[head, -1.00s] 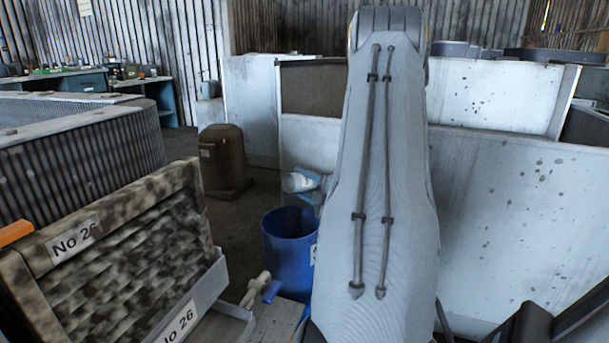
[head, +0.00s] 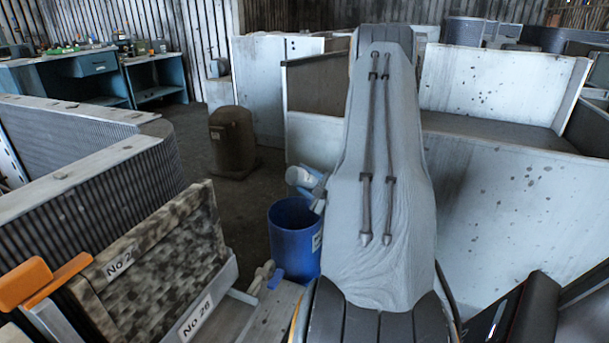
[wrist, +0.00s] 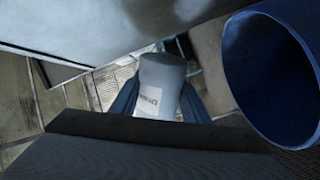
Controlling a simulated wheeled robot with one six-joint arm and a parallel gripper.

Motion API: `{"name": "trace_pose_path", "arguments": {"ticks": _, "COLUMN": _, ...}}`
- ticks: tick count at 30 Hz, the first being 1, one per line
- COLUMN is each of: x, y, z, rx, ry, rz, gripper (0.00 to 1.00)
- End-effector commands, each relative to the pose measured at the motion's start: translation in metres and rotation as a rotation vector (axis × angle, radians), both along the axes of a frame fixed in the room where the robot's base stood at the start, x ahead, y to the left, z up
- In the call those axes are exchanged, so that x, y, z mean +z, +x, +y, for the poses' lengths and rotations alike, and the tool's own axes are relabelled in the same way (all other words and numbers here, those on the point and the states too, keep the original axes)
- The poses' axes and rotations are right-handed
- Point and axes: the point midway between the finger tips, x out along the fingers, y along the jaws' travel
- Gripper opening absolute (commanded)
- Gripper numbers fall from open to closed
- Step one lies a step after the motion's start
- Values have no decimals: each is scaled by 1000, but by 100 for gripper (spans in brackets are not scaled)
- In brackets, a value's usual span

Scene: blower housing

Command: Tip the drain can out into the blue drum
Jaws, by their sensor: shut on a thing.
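The drain can is a pale grey-white cylinder with a printed label (head: 299,177). It lies tilted over on its side in the head view, above the far rim of the drum, and its label shows in the wrist view (wrist: 158,82). My gripper (head: 312,183) is shut around the can, with one blue-grey finger on each side of it in the wrist view (wrist: 160,98). The blue drum (head: 295,250) stands open below the can, partly behind my arm, and its wall and mouth fill the right of the wrist view (wrist: 268,75). The can's mouth and contents are hidden.
A panel labelled No 26 (head: 150,260) stands at the left front, near a tap with a blue handle (head: 268,277). A brown canister (head: 231,143) stands behind on open floor. White panels (head: 510,190) wall off the right.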

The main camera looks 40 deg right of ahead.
Motion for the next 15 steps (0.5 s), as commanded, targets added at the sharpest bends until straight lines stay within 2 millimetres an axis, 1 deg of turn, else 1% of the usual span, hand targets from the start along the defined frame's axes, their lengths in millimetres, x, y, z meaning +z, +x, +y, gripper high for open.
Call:
{"name": "trace_pose_path", "arguments": {"ticks": 5, "x": 11, "y": 0, "z": 0, "rx": 1, "ry": 156, "rz": -21, "gripper": 18}}
{"name": "trace_pose_path", "arguments": {"ticks": 15, "x": 34, "y": -1, "z": 0, "rx": 0, "ry": 575, "rz": -76, "gripper": 18}}
